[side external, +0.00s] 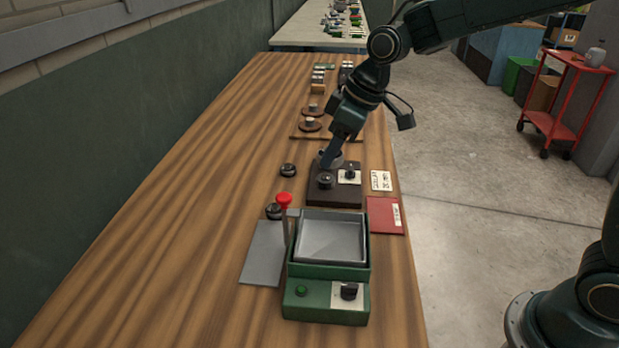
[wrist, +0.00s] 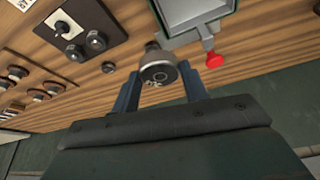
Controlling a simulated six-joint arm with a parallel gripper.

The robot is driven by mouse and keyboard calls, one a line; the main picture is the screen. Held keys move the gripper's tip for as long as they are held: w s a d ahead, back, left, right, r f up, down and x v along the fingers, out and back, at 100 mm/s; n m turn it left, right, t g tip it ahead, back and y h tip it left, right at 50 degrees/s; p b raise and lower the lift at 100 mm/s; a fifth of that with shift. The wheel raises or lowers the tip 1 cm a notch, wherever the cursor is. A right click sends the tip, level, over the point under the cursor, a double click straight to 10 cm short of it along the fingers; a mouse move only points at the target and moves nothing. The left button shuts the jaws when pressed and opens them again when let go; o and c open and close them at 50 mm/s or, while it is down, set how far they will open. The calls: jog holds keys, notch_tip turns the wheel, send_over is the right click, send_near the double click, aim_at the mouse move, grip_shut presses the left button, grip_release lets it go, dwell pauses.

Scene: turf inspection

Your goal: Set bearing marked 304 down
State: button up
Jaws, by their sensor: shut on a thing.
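My gripper (side external: 328,160) is low over the far edge of the dark block in the side view. In the wrist view its two blue fingers (wrist: 160,90) are shut on a short grey metal cylinder, the bearing (wrist: 158,68). Its end face shows small dark marks, too small to read, so I cannot confirm 304. In the side view the bearing (side external: 338,161) is partly hidden by the fingers. I cannot tell whether it touches anything below. The dark block (side external: 318,196) carries a round black knob (side external: 325,180) and a switch on a pale plate (side external: 349,176).
A green machine (side external: 325,308) with a grey tray stands nearer the camera, beside a red-topped post (side external: 284,198). A red folder (side external: 386,218) and white card (side external: 381,181) lie right. The table's left side is clear.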

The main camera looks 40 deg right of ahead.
jog(key=w+d+f+m+h, duration=0.3)
jog(key=d+f+m, duration=0.2)
jog(key=d+m, duration=0.3)
jog(key=n+g+y, duration=0.4)
jog(key=n+g, duration=0.3)
jog(key=n, duration=2.1)
send_over(266, 253)
jog(key=w+d, duration=0.1)
notch_tip(266, 253, down, 6)
jog(key=shift+f, duration=0.15)
jog(key=shift+f, duration=0.15)
jog(key=shift+f, duration=1.9)
jog(key=shift+f, duration=0.1)
jog(key=shift+d+f, duration=0.1)
jog(key=shift+f, duration=1.8)
